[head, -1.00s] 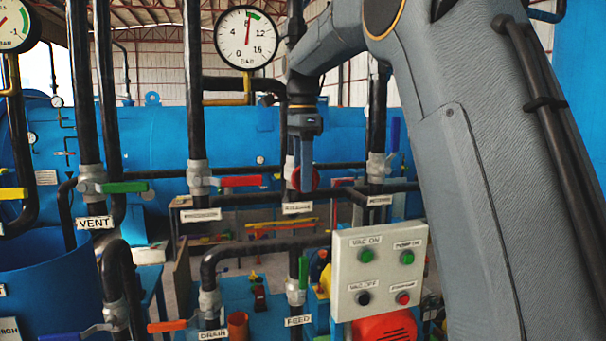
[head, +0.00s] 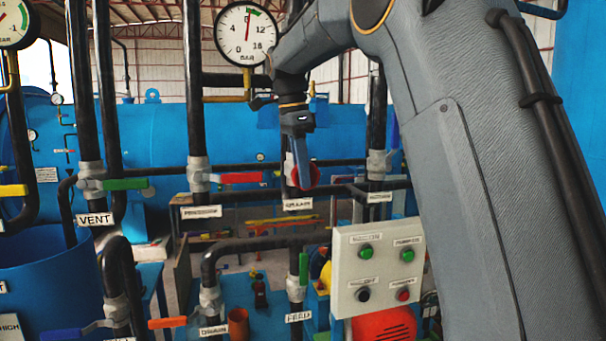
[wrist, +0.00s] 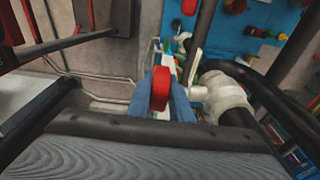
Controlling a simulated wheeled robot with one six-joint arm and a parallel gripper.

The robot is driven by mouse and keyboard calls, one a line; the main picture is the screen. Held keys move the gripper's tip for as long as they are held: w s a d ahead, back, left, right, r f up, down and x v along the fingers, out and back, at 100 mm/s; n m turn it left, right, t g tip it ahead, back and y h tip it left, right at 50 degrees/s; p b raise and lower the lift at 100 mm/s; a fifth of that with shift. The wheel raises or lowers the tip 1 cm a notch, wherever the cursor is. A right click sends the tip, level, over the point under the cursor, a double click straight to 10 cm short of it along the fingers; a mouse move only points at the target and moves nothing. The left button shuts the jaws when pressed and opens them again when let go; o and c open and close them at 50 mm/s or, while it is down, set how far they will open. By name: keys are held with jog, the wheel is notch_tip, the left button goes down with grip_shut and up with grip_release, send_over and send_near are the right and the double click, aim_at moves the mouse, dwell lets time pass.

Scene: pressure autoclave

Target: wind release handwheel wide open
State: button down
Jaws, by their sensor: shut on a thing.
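The release handwheel (head: 312,176) is a small red wheel on the middle vertical black pipe, above a white label. My gripper (head: 301,174) hangs down at it from the upper right and covers part of it. In the wrist view the red handwheel (wrist: 161,89) stands edge-on between the two blue fingers of my gripper (wrist: 161,105), which are shut on its rim. A pale grey valve body (wrist: 228,96) sits to the right of the wheel. How far the wheel is wound cannot be told.
A red lever (head: 241,178) is to the left, and a blue lever (head: 394,134) to the right. Black pipes run close around the wheel. A push-button box (head: 378,268) stands below right. A pressure gauge (head: 246,33) is above left.

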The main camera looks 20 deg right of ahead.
jog(key=h, duration=0.1)
jog(key=h+b, duration=0.1)
jog(key=h, duration=0.1)
jog(key=shift+a+f+h, duration=0.2)
jog(key=shift+h, duration=0.1)
jog(key=h+b, duration=0.2)
jog(key=shift+f+h, duration=0.25)
jog(key=shift+h, duration=0.05)
jog(key=h+b, duration=0.3)
jog(key=shift+f+h+b, duration=0.1)
jog(key=shift+h+b, duration=0.2)
jog(key=shift+b, duration=0.05)
jog(key=shift+h+b, duration=0.3)
jog(key=shift+b, duration=0.1)
jog(key=shift+d+h, duration=0.1)
jog(key=shift+h, duration=0.2)
jog(key=c, duration=1.6)
grip_release()
jog(key=shift+b, duration=0.3)
